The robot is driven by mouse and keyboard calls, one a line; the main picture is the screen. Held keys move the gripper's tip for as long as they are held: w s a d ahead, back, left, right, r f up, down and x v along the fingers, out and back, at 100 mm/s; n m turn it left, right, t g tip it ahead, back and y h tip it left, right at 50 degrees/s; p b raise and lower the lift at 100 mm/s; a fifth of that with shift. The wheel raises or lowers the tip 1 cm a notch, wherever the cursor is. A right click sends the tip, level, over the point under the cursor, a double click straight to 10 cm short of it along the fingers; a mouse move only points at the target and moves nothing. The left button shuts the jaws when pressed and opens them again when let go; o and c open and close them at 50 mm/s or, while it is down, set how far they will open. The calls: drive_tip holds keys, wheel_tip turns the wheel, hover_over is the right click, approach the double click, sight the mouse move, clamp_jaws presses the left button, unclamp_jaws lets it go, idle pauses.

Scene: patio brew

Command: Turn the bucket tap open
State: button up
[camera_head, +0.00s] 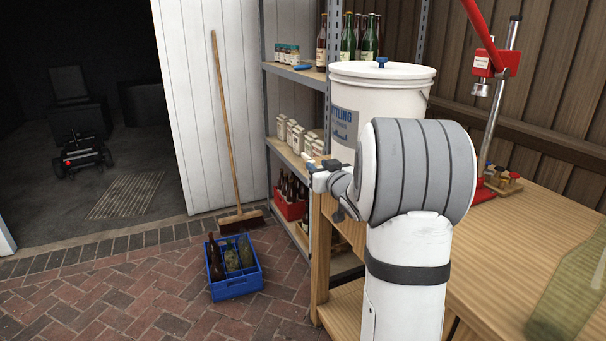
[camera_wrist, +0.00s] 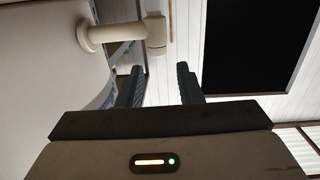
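The white bucket (camera_head: 385,92) has a lid with a blue knob and partly hidden blue lettering. It stands on the wooden bench behind my arm. In the wrist view its pale curved wall (camera_wrist: 45,80) fills the left side. The cream tap (camera_wrist: 115,32) sticks out from that wall to the right and ends in an upright cylinder. My gripper (camera_wrist: 160,76) is open and empty, with its two dark fingers apart. The tap's end lies just beyond the fingertips, roughly in line with the gap. I cannot tell the tap's handle position. In the head view my arm hides most of the gripper.
The wooden bench (camera_head: 510,250) carries a red capper (camera_head: 487,65) at the back and a green bottle (camera_head: 570,290) at the front right. A metal shelf with bottles stands behind. A blue crate (camera_head: 235,286) and a broom (camera_head: 225,120) stand on the brick floor, left.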

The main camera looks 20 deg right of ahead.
sight(311, 159)
drive_tip(key=shift+w+d+f+t+y, duration=0.3)
drive_tip(key=shift+w+f+y, duration=0.1)
drive_tip(key=shift+f+y, duration=0.1)
drive_tip(key=w, duration=0.7)
drive_tip(key=shift+w+a+r+b, duration=0.15)
drive_tip(key=shift+w+b, duration=0.05)
drive_tip(key=shift+b, duration=0.2)
drive_tip(key=shift+c, duration=0.5)
drive_tip(key=c, duration=0.6)
drive_tip(key=shift+r, duration=0.1)
clamp_jaws()
